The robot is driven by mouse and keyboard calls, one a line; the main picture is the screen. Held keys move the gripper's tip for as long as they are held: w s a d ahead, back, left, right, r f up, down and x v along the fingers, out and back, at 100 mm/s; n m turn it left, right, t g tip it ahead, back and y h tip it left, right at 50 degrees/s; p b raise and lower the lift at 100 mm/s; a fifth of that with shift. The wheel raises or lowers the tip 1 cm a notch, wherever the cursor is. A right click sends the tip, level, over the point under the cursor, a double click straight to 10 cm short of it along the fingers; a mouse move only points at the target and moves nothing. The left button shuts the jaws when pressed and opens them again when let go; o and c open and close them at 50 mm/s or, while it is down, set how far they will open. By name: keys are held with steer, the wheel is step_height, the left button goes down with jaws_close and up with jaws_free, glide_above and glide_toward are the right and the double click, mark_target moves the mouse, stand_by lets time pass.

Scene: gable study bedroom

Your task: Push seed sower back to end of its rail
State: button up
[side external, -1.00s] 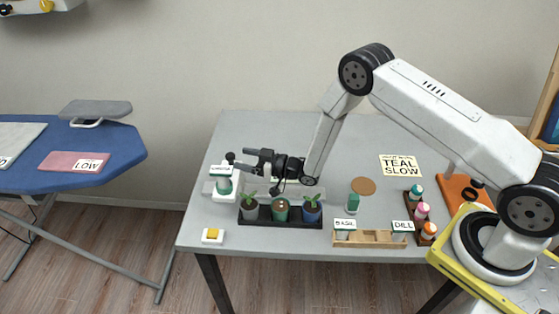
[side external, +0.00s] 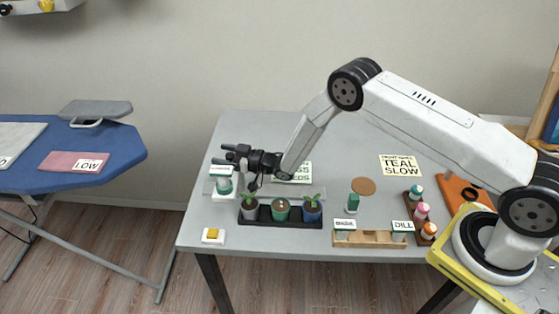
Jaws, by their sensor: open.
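The seed sower (side external: 223,185), a teal-and-white unit with a white label on top, stands at the left end of the pale rail (side external: 261,189) behind the pots. My gripper (side external: 224,154) is open, its fingers pointing left, level and just above and behind the sower. The fingers overlap the sower's top in this view, so I cannot tell whether they touch it. Three pots stand in a black tray (side external: 270,223) in front of the rail.
A yellow button on a white base (side external: 213,236) sits at the front left. A wooden rack (side external: 370,240) with BASIL and DILL labels, a green block (side external: 353,202), a cork disc (side external: 363,186) and several bottles stand to the right. A TEAL SLOW card (side external: 401,166) lies behind.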

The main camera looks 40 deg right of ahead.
jaws_close()
stand_by(1.4)
